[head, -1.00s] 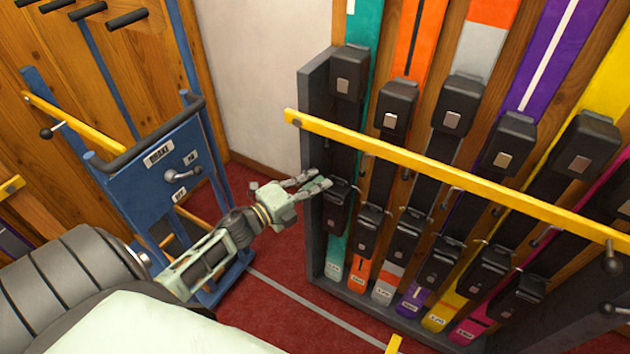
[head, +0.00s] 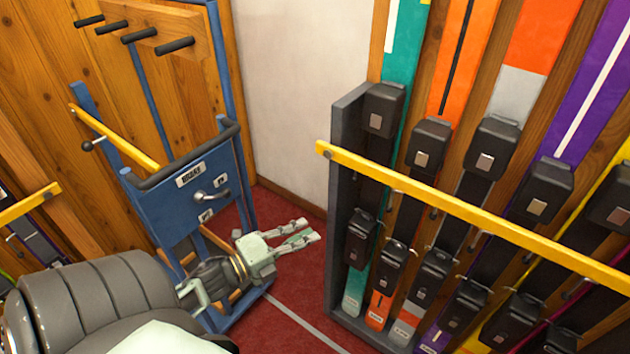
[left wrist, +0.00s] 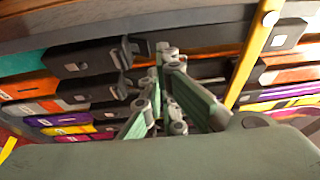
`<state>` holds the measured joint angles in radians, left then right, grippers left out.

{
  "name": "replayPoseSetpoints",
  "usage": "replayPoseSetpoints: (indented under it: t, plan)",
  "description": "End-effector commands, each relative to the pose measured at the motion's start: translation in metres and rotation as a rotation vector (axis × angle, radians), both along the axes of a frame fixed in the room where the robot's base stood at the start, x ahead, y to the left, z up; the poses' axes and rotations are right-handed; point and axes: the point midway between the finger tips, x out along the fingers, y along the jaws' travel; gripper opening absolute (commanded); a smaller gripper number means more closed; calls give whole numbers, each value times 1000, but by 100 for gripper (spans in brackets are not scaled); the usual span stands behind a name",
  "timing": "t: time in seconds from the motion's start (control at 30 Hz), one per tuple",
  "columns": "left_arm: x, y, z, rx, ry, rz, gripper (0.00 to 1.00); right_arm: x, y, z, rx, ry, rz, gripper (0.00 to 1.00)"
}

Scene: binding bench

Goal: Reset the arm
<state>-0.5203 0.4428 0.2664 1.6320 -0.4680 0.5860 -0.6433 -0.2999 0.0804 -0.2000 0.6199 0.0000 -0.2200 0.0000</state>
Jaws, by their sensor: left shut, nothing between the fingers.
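My left gripper (head: 310,231) is shut and empty, its two fingers close together and pointing right. It hangs over the red floor, to the left of the ski rack (head: 341,215) and apart from it in the head view. In the left wrist view its fingers (left wrist: 168,54) stand in the middle, with skis and bindings behind them. My left arm comes in from the lower left. My right arm and gripper are not in view.
The rack holds several coloured skis with black bindings behind a yellow bar (head: 450,205). Pegs (head: 138,34) stick out above. Red floor (head: 290,275) lies clear between stand and rack.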

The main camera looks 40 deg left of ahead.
Motion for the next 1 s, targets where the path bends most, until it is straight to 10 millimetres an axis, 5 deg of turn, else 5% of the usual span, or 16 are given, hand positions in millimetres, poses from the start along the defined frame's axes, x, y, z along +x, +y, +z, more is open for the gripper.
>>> replayPoseSetpoints:
  t: [0.73,0.87,1.0]
  plan:
    - [-4,3,-9,-25,22,18,0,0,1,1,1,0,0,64]
    - [-11,12,-60,-149,146,113,0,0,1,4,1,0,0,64]
    - [-38,16,-156,-370,373,291,0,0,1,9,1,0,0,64]
